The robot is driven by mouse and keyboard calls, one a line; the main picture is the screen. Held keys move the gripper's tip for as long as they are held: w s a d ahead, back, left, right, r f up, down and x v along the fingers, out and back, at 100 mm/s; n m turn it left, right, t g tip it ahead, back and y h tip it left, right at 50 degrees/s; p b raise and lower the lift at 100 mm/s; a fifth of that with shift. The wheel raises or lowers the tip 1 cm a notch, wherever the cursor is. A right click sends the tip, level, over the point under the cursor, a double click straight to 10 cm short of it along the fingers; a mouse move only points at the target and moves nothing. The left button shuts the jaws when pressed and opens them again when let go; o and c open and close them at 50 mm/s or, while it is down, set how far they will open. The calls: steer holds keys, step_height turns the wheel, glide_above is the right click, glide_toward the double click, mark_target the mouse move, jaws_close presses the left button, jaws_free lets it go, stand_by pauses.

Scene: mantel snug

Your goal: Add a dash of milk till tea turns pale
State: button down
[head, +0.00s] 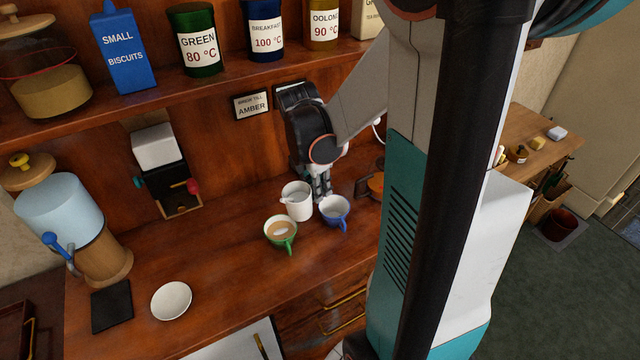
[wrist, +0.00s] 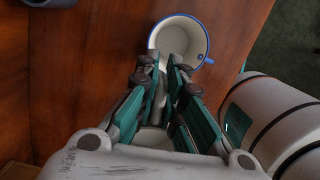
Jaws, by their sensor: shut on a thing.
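A white milk jug (head: 298,204) stands out against the wooden counter in the head view, close behind the green cup (head: 283,240). Whether it rests on the counter or is slightly raised or tilted I cannot tell. My gripper (head: 322,193) is at the jug's right side and shut on it; the grip itself is largely hidden. In the wrist view my gripper's fingers (wrist: 168,85) have a white part of the jug (wrist: 153,138) below them. The green cup holds tan tea with a paler patch. A blue cup (head: 335,211), white inside, stands just right; it also shows in the wrist view (wrist: 180,37).
A white saucer (head: 171,301) and a dark square mat (head: 111,307) lie at front left. A glass dispenser (head: 62,215) with a blue tap stands at far left. Tins line the shelf (head: 190,92) above. The counter between saucer and cups is clear.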

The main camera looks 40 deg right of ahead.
steer(key=shift+a+f+y, duration=0.1)
steer(key=shift+f+y, duration=0.35)
steer(key=shift+y, duration=0.15)
steer(key=shift+r, duration=0.1)
steer(key=shift+r+p, duration=1.05)
steer(key=shift+r, duration=0.45)
steer(key=shift+f, duration=0.1)
